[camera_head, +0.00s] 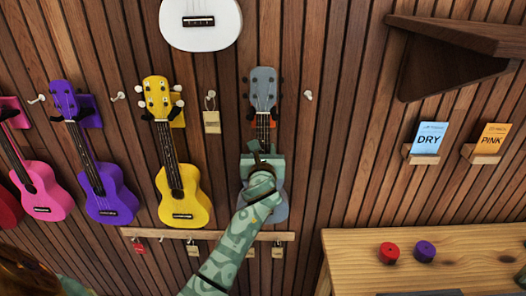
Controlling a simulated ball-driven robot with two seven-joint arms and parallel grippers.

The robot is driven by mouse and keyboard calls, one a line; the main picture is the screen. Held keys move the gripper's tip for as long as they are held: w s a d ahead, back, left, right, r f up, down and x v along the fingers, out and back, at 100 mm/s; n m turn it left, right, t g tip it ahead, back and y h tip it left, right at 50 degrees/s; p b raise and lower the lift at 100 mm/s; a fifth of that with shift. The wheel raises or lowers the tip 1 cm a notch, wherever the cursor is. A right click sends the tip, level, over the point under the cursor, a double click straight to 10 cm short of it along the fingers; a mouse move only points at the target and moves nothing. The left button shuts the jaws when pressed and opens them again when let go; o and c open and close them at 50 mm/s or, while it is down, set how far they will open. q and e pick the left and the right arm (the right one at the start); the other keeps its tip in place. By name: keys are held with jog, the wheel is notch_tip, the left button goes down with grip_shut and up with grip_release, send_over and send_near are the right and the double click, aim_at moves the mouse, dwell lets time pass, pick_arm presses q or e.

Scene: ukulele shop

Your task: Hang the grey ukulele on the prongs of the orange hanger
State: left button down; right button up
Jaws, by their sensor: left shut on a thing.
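The grey ukulele (263,88) is upright against the slatted wall, right of the yellow ukulele. Its headstock is at the top and its body (279,208) shows below, partly covered by my arm. A small orange patch of the orange hanger (272,123) shows behind the neck, just under the headstock. The rest of the hanger is hidden, and I cannot tell whether the neck rests on its prongs. My left gripper (259,150) is shut on the grey ukulele around the neck, just above the body. My right gripper is not in view.
Yellow (180,195), purple (108,205) and pink (45,195) ukuleles hang to the left. A white ukulele (201,25) hangs above. A tag rail (150,233) runs below. A dark shelf (455,35), two card holders and a wooden counter (350,262) are at right.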

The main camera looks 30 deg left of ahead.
pick_arm(q)
jog(key=shift+f, duration=0.1)
jog(key=shift+f+b, duration=0.4)
jog(key=shift+f, duration=0.3)
jog(key=c, duration=0.8)
grip_release()
jog(key=shift+c, duration=0.2)
jog(key=shift+f, duration=0.1)
jog(key=shift+s+d, duration=0.15)
jog(key=shift+s+d+p, duration=0.2)
jog(key=shift+s+p, duration=0.15)
jog(key=shift+p, duration=0.15)
jog(key=shift+s+d, duration=0.25)
jog(key=shift+s, duration=0.15)
